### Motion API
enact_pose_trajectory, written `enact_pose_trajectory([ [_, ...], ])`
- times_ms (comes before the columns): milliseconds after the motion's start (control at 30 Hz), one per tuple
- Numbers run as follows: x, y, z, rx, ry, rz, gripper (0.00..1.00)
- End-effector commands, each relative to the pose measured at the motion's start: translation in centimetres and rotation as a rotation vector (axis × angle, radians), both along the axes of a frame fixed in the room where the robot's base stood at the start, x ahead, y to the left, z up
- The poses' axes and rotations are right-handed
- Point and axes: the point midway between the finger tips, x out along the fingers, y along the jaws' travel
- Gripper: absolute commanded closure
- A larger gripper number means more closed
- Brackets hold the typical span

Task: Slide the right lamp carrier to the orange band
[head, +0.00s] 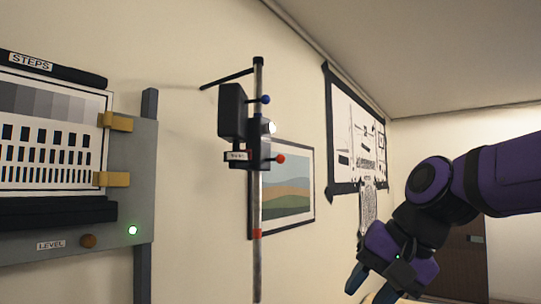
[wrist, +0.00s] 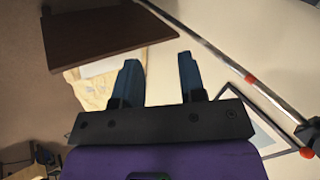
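The lamp carrier (head: 258,150) is a dark block clamped on an upright metal pole (head: 257,200), with a black lamp box (head: 232,110), a blue knob (head: 266,99), a red-orange knob (head: 280,159) and a small label. The orange band (head: 257,232) is lower on the same pole, with bare pole between. In the wrist view the band (wrist: 250,78) and the red-orange knob (wrist: 306,152) show at the right. My gripper (head: 368,291) is right of the pole and low, apart from it. Its blue fingers (wrist: 157,58) are spread with nothing between them.
A grey panel (head: 145,185) with a test chart, yellow clips and a lit green lamp stands at the left. A framed landscape picture (head: 290,190) and a black-edged poster (head: 355,135) hang on the wall behind. A brown board-like surface (wrist: 105,35) shows in the wrist view.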

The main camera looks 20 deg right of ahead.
Motion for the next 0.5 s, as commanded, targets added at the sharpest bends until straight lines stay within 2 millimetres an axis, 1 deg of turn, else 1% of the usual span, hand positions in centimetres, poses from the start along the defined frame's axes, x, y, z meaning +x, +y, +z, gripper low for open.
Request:
enact_pose_trajectory([
  [33, 1.8, 0.3, 1.5, 0.13, 0.036, -0.091, 0.63],
  [100, 4.2, 0.7, 3.7, 0.326, 0.098, -0.225, 0.63],
  [167, 6.4, 0.9, 5.7, 0.491, 0.156, -0.334, 0.63],
  [233, 9.0, 0.9, 8.1, 0.683, 0.232, -0.453, 0.63],
  [367, 14.0, 0.2, 12.5, 1.033, 0.388, -0.643, 0.63],
  [400, 15.5, -0.2, 13.9, 1.136, 0.44, -0.692, 0.63],
  [500, 18.8, -1.3, 16.9, 1.368, 0.567, -0.786, 0.63],
])
